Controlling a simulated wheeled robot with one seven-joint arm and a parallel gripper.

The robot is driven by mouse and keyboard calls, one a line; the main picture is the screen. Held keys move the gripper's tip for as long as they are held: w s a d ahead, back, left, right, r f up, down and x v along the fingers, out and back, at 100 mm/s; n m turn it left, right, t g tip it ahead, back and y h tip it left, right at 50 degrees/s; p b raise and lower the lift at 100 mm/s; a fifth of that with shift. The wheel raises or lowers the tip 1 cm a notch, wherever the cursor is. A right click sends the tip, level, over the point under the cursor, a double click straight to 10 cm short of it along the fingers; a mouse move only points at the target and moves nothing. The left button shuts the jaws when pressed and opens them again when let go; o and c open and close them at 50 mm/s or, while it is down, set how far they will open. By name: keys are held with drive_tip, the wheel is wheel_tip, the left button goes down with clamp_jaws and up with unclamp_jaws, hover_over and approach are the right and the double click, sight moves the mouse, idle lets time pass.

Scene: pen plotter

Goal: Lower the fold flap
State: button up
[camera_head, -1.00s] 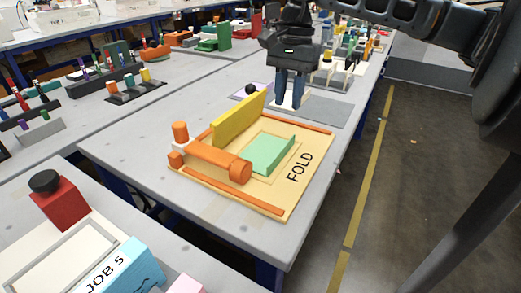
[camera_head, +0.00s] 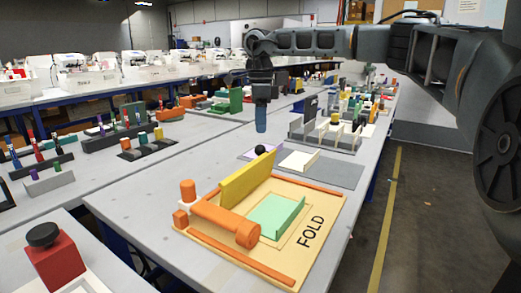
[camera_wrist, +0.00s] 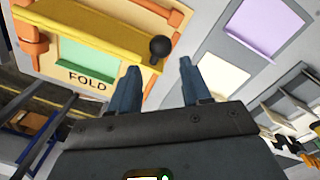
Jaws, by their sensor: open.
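The fold board (camera_head: 318,213) is a tan panel with orange edge bars and the word FOLD, on the near end of the grey table. Its yellow flap (camera_head: 245,180) stands raised and tilted along the board's middle, with a black ball knob (camera_head: 260,149) at its far end. A green piece (camera_head: 280,217) lies on the board beside the flap. My gripper (camera_head: 261,124) is above and beyond the board. In the wrist view my gripper (camera_wrist: 158,78) is open and empty, with the knob (camera_wrist: 160,47) beyond its fingertips and apart from them. The yellow flap (camera_wrist: 90,38) shows there too.
An orange roller (camera_head: 225,222) and orange posts (camera_head: 188,190) sit at the board's left side. A grey mat with a pale sheet (camera_head: 299,161) lies beyond the board. A grey rack (camera_head: 325,136) stands farther back. A red block with a black button (camera_head: 52,257) is at lower left.

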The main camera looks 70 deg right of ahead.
sight(260, 146)
drive_tip(key=shift+a+f+b, duration=0.1)
drive_tip(key=shift+f+b, duration=0.25)
drive_tip(key=shift+f, duration=3.55)
drive_tip(key=shift+c, duration=0.5)
clamp_jaws()
